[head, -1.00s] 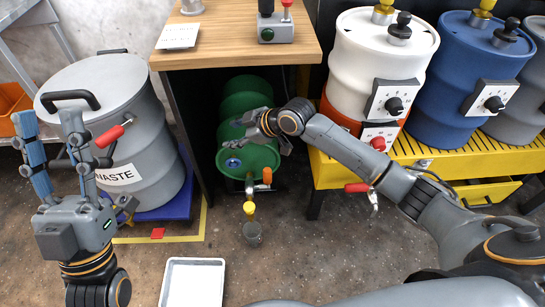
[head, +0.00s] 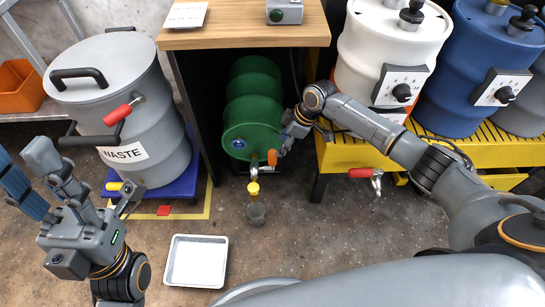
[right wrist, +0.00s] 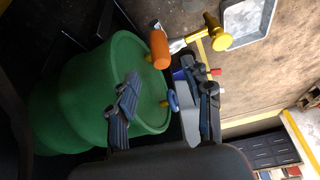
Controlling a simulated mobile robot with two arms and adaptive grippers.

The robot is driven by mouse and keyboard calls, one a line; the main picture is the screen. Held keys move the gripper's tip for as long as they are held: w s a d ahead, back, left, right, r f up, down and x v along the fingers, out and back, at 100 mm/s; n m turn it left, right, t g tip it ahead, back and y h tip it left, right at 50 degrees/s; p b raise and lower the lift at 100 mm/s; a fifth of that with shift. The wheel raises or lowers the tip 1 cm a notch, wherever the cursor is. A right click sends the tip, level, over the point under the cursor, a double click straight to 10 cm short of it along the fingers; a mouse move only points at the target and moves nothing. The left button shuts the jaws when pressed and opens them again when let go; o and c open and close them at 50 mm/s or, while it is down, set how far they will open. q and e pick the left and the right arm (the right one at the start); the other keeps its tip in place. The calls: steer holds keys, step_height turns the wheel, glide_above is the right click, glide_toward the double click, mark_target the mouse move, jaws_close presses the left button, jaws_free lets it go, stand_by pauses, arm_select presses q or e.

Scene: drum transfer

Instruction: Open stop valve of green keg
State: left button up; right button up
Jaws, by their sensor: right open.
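The green keg (head: 252,112) lies on its side under the wooden table, its round end facing me. Its stop valve has an orange handle (head: 272,157) and a yellow spout end (head: 253,188) low on that end. In the right wrist view the orange handle (right wrist: 159,48) stands beyond my open fingers. My right gripper (head: 288,137) is at the right edge of the keg's end, close to the handle; in the right wrist view (right wrist: 165,108) it is open with nothing between the fingers. My left gripper (head: 45,182) is open and empty at the left.
A white tray (head: 197,261) lies in front. The waste drum (head: 125,100) stands left, the yellow pallet (head: 345,155) right. The wooden tabletop (head: 240,30) overhangs the keg.

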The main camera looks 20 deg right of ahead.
mark_target(273, 156)
steer(key=b+x, duration=0.3)
steer(key=x, duration=0.4)
steer(key=shift+w+a+f+b, duration=0.1)
steer(key=shift+a+f+b, duration=0.1)
steer(key=shift+f, duration=0.15)
steer(key=shift+w+a+f+b, duration=0.1)
steer(key=shift+f+b, duration=0.1)
steer(key=shift+f, duration=0.1)
steer(key=shift+s, duration=0.1)
jaws_close()
